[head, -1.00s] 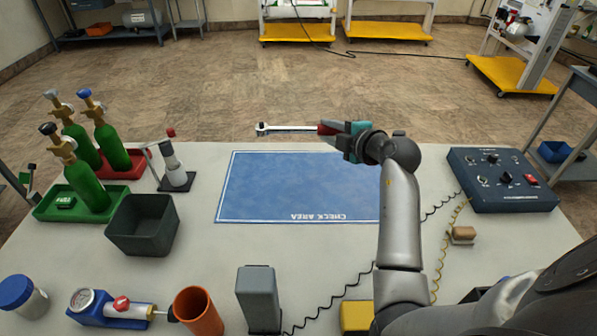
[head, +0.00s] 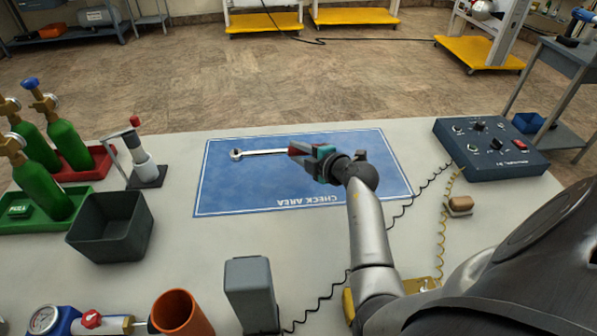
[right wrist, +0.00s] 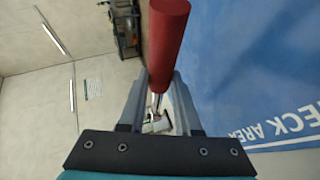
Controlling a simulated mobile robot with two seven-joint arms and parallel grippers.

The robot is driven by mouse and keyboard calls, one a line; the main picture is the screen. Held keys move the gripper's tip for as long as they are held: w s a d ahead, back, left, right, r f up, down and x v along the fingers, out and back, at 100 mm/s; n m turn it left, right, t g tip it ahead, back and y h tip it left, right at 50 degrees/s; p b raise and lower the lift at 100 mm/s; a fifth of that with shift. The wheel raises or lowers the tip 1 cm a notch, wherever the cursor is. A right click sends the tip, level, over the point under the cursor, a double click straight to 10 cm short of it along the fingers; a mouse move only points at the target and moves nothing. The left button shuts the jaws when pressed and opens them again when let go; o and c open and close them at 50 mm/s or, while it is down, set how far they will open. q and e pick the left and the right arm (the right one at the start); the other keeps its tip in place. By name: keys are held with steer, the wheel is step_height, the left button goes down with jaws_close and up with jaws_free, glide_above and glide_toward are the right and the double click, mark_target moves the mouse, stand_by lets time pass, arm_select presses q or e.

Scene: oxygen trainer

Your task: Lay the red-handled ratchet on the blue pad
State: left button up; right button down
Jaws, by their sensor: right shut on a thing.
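The ratchet (head: 264,152) has a silver shaft and head and a red handle. My right gripper (head: 303,153) is shut on the red handle. The ratchet is level, its head pointing left, over the far part of the blue pad (head: 240,192) marked "CHECK AREA". I cannot tell whether it touches the pad. In the right wrist view the red handle (right wrist: 168,45) lies between the fingers, with the blue pad (right wrist: 265,70) beside it on the right. My left gripper is not in view.
A grey bin (head: 110,226), green cylinders (head: 62,145) and a small stand (head: 143,165) are left of the pad. A grey block (head: 250,293) and an orange cup (head: 178,314) are in front. A blue control box (head: 490,148) sits right. The pad's left front is clear.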

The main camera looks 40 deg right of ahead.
mark_target(299, 177)
steer(key=shift+f, duration=0.4)
step_height(299, 177, down, 4)
steer(key=shift+w+r+b, duration=0.1)
steer(key=shift+r+b, duration=0.1)
steer(key=shift+b, duration=1.05)
steer(key=shift+r, duration=0.1)
steer(key=shift+f, duration=0.65)
steer(key=c, duration=0.9)
jaws_free()
steer(key=shift+f, duration=0.15)
steer(key=shift+s, duration=0.2)
